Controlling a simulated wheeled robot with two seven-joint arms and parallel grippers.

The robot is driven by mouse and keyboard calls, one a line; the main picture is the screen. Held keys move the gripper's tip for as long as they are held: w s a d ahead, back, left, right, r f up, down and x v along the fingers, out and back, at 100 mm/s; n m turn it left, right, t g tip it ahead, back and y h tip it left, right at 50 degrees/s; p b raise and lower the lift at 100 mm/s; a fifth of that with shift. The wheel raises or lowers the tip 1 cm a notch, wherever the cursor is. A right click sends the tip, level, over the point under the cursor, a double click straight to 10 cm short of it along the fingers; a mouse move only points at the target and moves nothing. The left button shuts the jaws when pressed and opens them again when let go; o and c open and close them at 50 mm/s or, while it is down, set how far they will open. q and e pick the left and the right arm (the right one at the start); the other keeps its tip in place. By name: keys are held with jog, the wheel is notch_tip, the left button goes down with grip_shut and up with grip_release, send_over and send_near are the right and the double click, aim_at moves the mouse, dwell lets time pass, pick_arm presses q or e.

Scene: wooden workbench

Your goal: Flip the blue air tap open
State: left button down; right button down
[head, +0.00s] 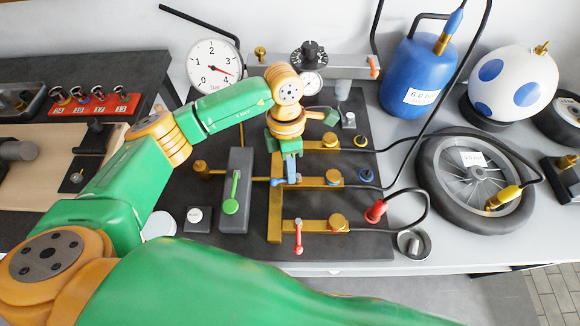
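The blue air tap (278,182) sits on the middle branch of a brass manifold (276,222) on the dark panel. Its small blue lever shows on the left side of the branch, and part of it is hidden by my gripper. My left gripper (291,178) points down at this tap, with its fingertips at or just above it. I cannot tell whether they touch the lever or how far apart they are. A red tap (298,237) is on the lower branch, its lever across the pipe. My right gripper is not in view.
A green lever (233,190) stands on a grey block left of the manifold. A gauge (214,66) is behind my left arm. Black hoses lead right to a blue tank (408,85), a white ball with blue spots (508,88) and a wheel (440,185).

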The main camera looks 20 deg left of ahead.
pick_arm(q)
jog(key=shift+w+f+m+b, duration=0.2)
jog(key=shift+m+b, duration=0.35)
jog(key=shift+b, duration=0.5)
jog(key=shift+w+f+m+b, duration=0.15)
jog(key=shift+m+b, duration=0.4)
jog(key=shift+b, duration=0.45)
jog(key=shift+s+r+m, duration=0.15)
jog(key=shift+r+m, duration=0.05)
jog(key=shift+m, duration=0.1)
jog(key=shift+r, duration=0.2)
jog(key=c, duration=0.9)
grip_release()
jog(key=shift+w+r, duration=0.2)
jog(key=shift+r, duration=0.05)
jog(key=r, duration=0.2)
jog(key=r+b, duration=0.1)
jog(key=r, duration=0.1)
jog(key=w+r, duration=0.1)
jog(key=r, duration=0.1)
jog(key=shift+a+r+b, duration=0.15)
jog(key=shift+r+b, duration=0.05)
jog(key=shift+b, duration=0.1)
